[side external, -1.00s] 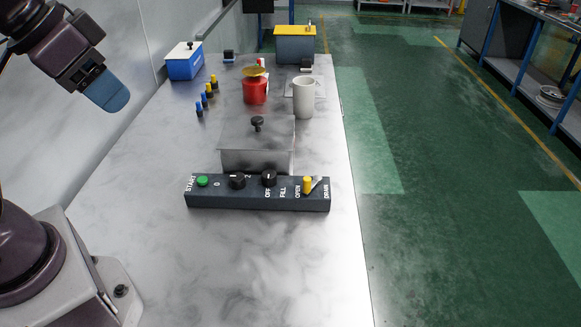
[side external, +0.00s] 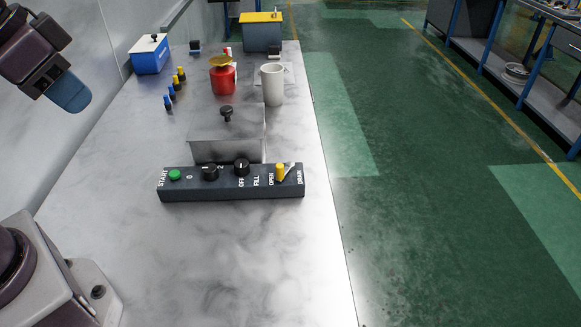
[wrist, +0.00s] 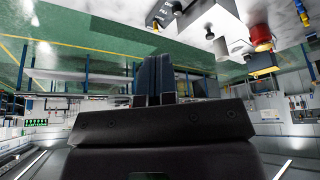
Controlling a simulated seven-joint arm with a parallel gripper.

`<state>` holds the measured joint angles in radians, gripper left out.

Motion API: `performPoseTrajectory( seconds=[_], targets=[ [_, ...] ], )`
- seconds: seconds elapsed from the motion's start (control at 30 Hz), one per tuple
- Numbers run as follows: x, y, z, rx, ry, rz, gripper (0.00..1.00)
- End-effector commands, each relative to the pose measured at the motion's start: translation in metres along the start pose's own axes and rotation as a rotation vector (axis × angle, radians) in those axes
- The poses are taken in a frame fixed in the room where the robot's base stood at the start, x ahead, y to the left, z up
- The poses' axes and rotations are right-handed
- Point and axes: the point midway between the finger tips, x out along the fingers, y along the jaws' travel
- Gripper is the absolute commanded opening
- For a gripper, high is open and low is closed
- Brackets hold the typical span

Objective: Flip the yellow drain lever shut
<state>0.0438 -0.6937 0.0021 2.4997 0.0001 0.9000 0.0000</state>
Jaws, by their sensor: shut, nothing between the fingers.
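The yellow drain lever (side external: 280,172) stands up at the right end of the dark control panel (side external: 215,193), by the word OPEN. DRAIN is printed to its right, with a pale metal piece beside it. My gripper's blue end (side external: 68,91) hangs at the upper left in the side view, far from the lever and touching nothing. In the wrist view my gripper's fingers (wrist: 154,78) are together and empty.
The panel also has a green button (side external: 175,175) and black knobs (side external: 210,172). Behind it are a grey lidded box (side external: 228,135), a red container (side external: 222,80) and a white cup (side external: 272,85). The table in front of the panel is clear.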

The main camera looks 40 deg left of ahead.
Motion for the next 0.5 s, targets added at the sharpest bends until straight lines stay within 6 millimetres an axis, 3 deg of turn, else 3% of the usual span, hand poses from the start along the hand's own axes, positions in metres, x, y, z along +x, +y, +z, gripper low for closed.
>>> performPoseTrajectory(
  seconds=[0.17, 0.5],
  targets=[
    [0.025, 0.014, -0.013, 0.06, -0.13, 0.03, 0.0],
    [0.079, 0.042, -0.072, 0.129, -0.313, 0.001, 0.0]
  ],
)
